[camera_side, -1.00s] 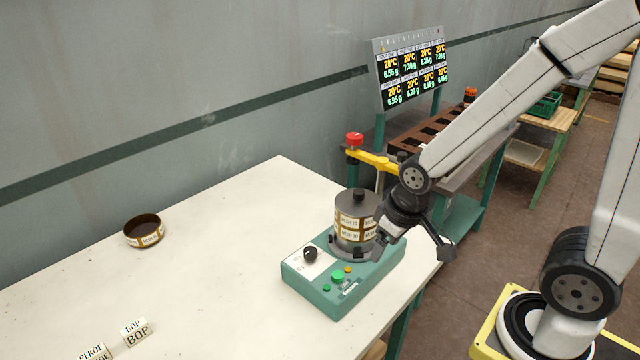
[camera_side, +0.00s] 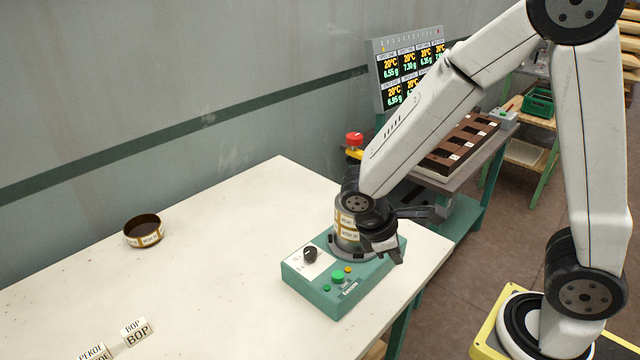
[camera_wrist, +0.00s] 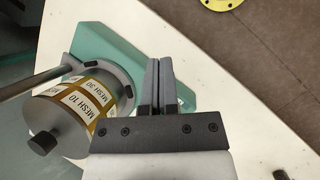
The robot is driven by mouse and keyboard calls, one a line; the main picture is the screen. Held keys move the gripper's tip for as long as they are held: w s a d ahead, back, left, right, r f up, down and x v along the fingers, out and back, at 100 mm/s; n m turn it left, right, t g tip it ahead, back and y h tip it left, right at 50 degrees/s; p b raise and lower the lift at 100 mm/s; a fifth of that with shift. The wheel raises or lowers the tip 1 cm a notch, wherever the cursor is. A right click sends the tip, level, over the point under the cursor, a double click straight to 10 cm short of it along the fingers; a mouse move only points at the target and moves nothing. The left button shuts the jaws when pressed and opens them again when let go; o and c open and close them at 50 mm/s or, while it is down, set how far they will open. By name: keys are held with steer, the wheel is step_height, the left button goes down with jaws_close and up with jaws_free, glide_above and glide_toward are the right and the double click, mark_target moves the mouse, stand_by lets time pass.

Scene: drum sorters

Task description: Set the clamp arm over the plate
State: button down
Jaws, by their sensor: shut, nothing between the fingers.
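The sieve stack (camera_side: 347,228), a metal drum with mesh labels, stands upright on the green shaker base (camera_side: 316,284). It also shows in the wrist view (camera_wrist: 85,105), with its black top knob (camera_wrist: 42,143). The clamp arm (camera_side: 354,154) is yellow with a red knob (camera_side: 354,139); only its end shows behind my forearm, out past the stack. A grey post (camera_wrist: 35,82) stands beside the stack in the wrist view. My gripper (camera_side: 393,255) is shut and empty, beside the stack; its fingers (camera_wrist: 162,62) appear over the green base in the wrist view. Contact cannot be told.
A dark sieve pan (camera_side: 144,232) lies on the white table (camera_side: 220,250), with BOP (camera_side: 137,332) and PEKOE (camera_side: 95,353) cards at the front. A display board (camera_side: 400,70) and a brown slotted tray (camera_side: 460,145) stand behind. The left tabletop is largely clear.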

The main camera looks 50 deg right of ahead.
steer(key=w+a+r+n+t+h, duration=0.3)
steer(key=w+r+n+h, duration=0.4)
steer(key=n+h, duration=0.3)
steer(key=w+h, duration=0.1)
steer(key=h, duration=0.2)
steer(key=shift+w+a, duration=0.15)
steer(key=shift+a, duration=0.1)
steer(key=shift+d, duration=0.15)
steer(key=d, duration=1.3)
steer(key=shift+d, duration=0.4)
